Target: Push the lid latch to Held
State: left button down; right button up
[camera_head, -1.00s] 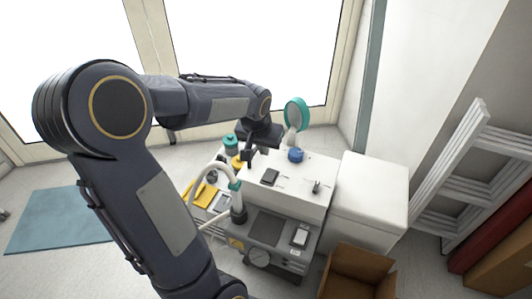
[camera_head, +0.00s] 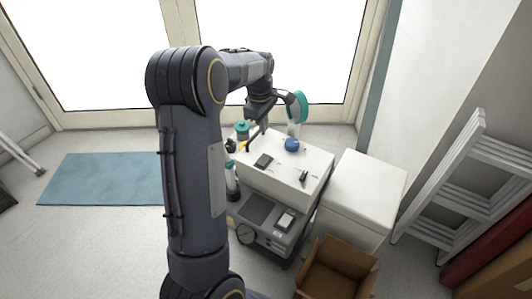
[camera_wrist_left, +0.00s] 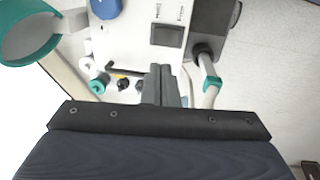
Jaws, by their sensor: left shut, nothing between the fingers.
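The white compressor housing (camera_head: 285,170) has a black rectangular part (camera_head: 263,161), a small dark lever (camera_head: 304,176) and a blue knob (camera_head: 291,145) on top. I cannot tell for certain which part is the lid latch; its lettering is too small to read. My left gripper (camera_head: 250,140) is over the housing's back left edge, apart from these parts. In the left wrist view the gripper (camera_wrist_left: 161,84) is shut and empty, with the black rectangular part (camera_wrist_left: 167,36) ahead of it and the blue knob (camera_wrist_left: 105,7) up left. My right gripper is out of view.
A teal-rimmed round piece (camera_head: 300,107) stands behind the housing. A hose with a teal collar (camera_wrist_left: 212,82) is right of the gripper in the wrist view. A gauge (camera_head: 246,234) is on the lower front. A white cabinet (camera_head: 367,190) and open cardboard box (camera_head: 338,270) stand right.

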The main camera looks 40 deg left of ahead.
aim_at(267, 157)
pick_arm(q)
jog(key=shift+f, duration=0.1)
jog(key=f+b, duration=0.1)
jog(key=f, duration=0.3)
jog(key=w+f+b, duration=0.1)
jog(key=f, duration=0.3)
jog(key=f+b, duration=0.2)
jog(key=f, duration=0.2)
jog(key=shift+w+a+f, duration=0.1)
jog(key=shift+w+f, duration=0.1)
jog(key=shift+f, duration=0.1)
jog(key=shift+w+f, duration=0.15)
jog(key=shift+f, duration=0.4)
